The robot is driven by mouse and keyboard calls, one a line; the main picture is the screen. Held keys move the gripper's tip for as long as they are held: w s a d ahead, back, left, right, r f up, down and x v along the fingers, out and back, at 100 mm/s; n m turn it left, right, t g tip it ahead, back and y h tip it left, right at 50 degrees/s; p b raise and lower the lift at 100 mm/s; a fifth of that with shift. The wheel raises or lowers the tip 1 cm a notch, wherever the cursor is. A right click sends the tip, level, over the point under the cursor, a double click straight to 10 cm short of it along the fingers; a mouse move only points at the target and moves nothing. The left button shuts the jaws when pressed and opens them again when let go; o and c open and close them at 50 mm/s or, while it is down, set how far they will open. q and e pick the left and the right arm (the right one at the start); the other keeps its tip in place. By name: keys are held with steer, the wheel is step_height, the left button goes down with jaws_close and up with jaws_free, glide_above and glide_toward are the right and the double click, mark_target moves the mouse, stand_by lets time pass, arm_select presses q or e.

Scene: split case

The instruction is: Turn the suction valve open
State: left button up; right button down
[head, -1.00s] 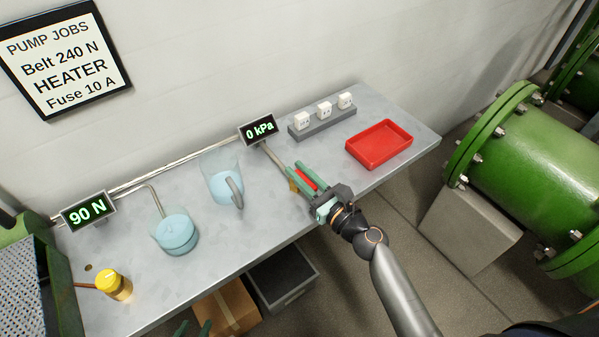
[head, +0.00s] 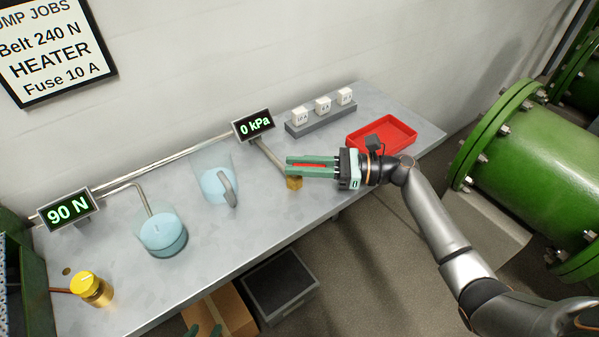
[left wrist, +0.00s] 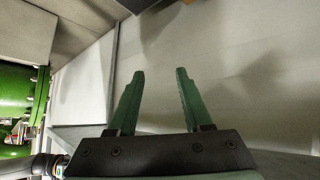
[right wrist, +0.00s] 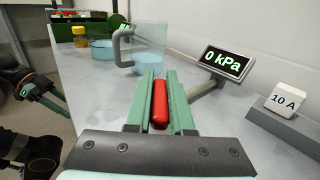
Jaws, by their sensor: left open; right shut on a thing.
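The suction valve has a red handle (head: 309,164) and a brass body (head: 294,183) at the end of a grey pipe (head: 268,153) on the bench. The handle lies at an angle across the pipe line. My right gripper (head: 287,165) is shut on the handle, which shows between its green fingers in the right wrist view (right wrist: 160,104). The brass body is hidden there. The gauge (head: 254,125) beside it reads 0 kPa. My left gripper (left wrist: 156,100) is open and empty below the bench; its fingertips show at the bottom of the head view (head: 205,331).
A red tray (head: 382,134) and a fuse rack (head: 321,124) are to the right. A cardboard box (head: 231,312) and dark crate (head: 280,285) sit below the bench.

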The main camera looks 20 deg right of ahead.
steer(key=shift+w+n+g+y+b, duration=0.15)
steer(key=shift+n+g+y+b, duration=0.15)
steer(key=shift+n+g+b, duration=0.8)
steer(key=shift+g+p, duration=0.4)
steer(key=c, duration=0.8)
jaws_free()
steer(key=d, duration=0.4)
steer(key=s+d, duration=0.1)
steer(key=d, duration=0.3)
steer(key=s+d, duration=0.1)
steer(key=d, duration=0.3)
steer(key=shift+s+d+b, duration=0.1)
steer(key=shift+d+b, duration=0.05)
steer(key=shift+b, duration=0.15)
